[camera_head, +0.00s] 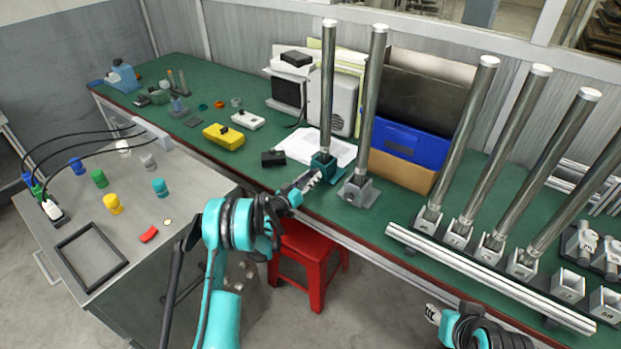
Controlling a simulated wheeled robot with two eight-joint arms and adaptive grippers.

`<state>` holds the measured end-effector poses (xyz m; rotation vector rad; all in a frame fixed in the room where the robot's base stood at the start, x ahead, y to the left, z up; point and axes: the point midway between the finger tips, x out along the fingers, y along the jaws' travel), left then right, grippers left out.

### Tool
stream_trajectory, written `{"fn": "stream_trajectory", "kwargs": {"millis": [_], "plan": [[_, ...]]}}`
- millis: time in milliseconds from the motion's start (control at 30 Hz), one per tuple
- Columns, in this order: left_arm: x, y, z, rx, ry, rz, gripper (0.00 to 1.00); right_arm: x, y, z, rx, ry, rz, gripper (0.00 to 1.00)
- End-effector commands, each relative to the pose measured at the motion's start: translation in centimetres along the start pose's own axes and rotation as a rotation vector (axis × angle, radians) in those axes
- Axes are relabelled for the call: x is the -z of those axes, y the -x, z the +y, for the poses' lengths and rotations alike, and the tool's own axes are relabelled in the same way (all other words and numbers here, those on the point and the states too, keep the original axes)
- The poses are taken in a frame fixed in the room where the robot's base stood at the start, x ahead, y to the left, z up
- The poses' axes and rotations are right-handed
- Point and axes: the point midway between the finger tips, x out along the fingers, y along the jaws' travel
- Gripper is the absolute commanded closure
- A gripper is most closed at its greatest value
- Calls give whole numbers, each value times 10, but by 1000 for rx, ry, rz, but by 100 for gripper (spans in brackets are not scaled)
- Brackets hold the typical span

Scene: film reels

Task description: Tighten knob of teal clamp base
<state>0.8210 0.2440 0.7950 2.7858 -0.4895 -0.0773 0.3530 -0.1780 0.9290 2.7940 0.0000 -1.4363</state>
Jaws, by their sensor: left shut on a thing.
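The teal clamp base (326,160) stands on the green bench near its front edge, with an upright metal tube (327,85) in it. My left gripper (314,177) reaches in from the left, at the front left of the teal base. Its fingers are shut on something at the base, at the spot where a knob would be. The knob itself is hidden by the fingers. My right gripper (432,313) is low at the bottom right, off the bench's front edge and apart from any object. Its fingers are too small to read.
A grey clamp base (358,191) with its own tube stands close right of the teal one. A small black box (273,158) lies left. A rail with several tubes (480,275) fills the right. A red stool (310,262) stands below the bench edge.

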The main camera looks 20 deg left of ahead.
Motion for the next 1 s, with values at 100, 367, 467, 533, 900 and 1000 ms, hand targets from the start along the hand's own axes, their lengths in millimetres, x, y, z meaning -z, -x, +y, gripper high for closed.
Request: {"fn": "stream_trajectory", "kwargs": {"millis": [100, 367, 467, 533, 900, 1000], "plan": [[-2, 0, 1, -2, -110, -2, 96, 0, 0, 0, 0, 0, 0, 60], [-2, 0, 1, -3, -322, -2, 96, 0, 0, 0, 0, 0, 0, 60], [-2, 0, 1, -3, -385, -2, 96, 0, 0, 0, 0, 0, 0, 60], [-2, 0, 1, -3, -423, -2, 96, 0, 0, 0, 0, 0, 0, 60], [-2, 0, 1, -3, -525, -2, 96, 0, 0, 0, 0, 0, 0, 60], [-2, 0, 1, -3, -531, -2, 96, 0, 0, 0, 0, 0, 0, 60]]}}
